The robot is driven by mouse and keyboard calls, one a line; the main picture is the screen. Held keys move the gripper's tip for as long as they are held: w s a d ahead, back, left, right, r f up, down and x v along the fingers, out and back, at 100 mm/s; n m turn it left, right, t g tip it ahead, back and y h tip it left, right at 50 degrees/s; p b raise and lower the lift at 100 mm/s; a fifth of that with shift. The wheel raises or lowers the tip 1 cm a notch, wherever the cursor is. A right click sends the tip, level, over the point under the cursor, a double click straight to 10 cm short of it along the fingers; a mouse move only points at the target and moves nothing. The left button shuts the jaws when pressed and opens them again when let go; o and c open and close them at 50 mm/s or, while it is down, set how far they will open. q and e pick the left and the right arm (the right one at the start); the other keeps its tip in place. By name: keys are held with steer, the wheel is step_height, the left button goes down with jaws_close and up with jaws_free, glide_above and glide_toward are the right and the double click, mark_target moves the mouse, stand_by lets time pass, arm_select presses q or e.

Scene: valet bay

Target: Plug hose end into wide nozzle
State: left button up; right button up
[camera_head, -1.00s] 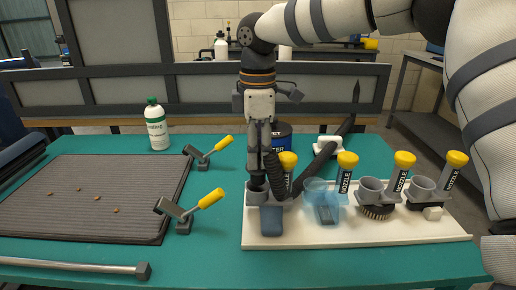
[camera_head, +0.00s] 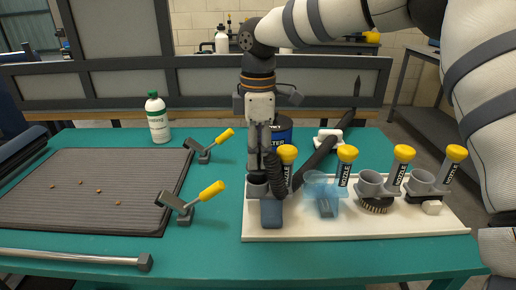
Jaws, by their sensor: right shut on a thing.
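My right gripper (camera_head: 259,160) points straight down at the left end of the white nozzle board (camera_head: 350,228). It is shut on the hose end, which is mostly hidden by the fingers. The black ribbed hose (camera_head: 275,172) bends down beside the fingers. The gripper is directly above the grey socket of the leftmost nozzle (camera_head: 271,213), which has a blue-grey foot. I cannot tell whether the hose end is inside that socket. To its right is a translucent blue flared nozzle (camera_head: 325,191). My left gripper is not in view.
A brush nozzle (camera_head: 375,204) and another nozzle (camera_head: 421,184) stand farther right. Yellow-capped posts labelled NOZZLE rise behind them. A dark blue can (camera_head: 284,131) and a black tube (camera_head: 318,163) are behind. Yellow-handled clamps (camera_head: 186,208) hold a grey mat (camera_head: 85,188) at left.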

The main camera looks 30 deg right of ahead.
steer(key=shift+f, duration=1.05)
steer(key=shift+f, duration=0.1)
steer(key=o, duration=1.6)
steer(key=shift+r, duration=4.5)
